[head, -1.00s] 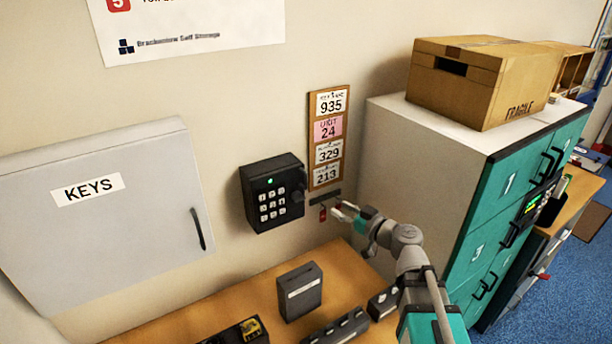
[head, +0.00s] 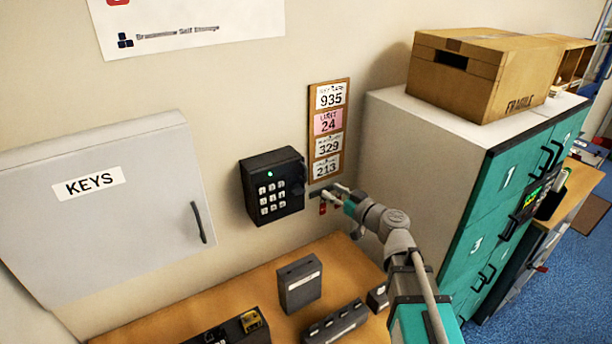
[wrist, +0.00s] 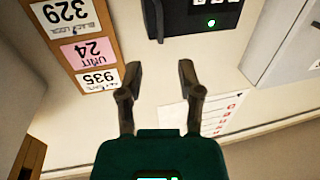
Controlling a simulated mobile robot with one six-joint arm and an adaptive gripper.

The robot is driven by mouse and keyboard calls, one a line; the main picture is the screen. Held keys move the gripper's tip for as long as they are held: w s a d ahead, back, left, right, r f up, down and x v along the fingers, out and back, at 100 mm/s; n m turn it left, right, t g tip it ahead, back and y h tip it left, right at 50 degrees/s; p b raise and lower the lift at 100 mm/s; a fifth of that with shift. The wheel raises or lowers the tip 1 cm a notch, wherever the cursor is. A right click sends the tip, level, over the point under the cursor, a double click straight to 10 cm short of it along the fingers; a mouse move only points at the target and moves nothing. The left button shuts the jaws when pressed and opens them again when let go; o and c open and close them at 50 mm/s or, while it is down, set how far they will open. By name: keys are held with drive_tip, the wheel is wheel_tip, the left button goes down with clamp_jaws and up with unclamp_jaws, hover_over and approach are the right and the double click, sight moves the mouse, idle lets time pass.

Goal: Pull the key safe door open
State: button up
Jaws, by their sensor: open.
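The key safe (head: 273,188) is a black box on the wall with white number keys and a lit green light. Its door looks shut, and a dark knob is at its right side.
A grey KEYS cabinet (head: 120,235) hangs to the left. The number board (head: 312,130) is above my gripper. A small grey box (head: 299,285) stands on the wooden counter (head: 250,304) below. Teal lockers (head: 490,222) with a carton (head: 470,75) on top are at the right.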

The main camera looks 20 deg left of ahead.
sight(306, 179)
drive_tip(key=x, duration=1.1)
drive_tip(key=shift+a, duration=0.1)
clamp_jaws()
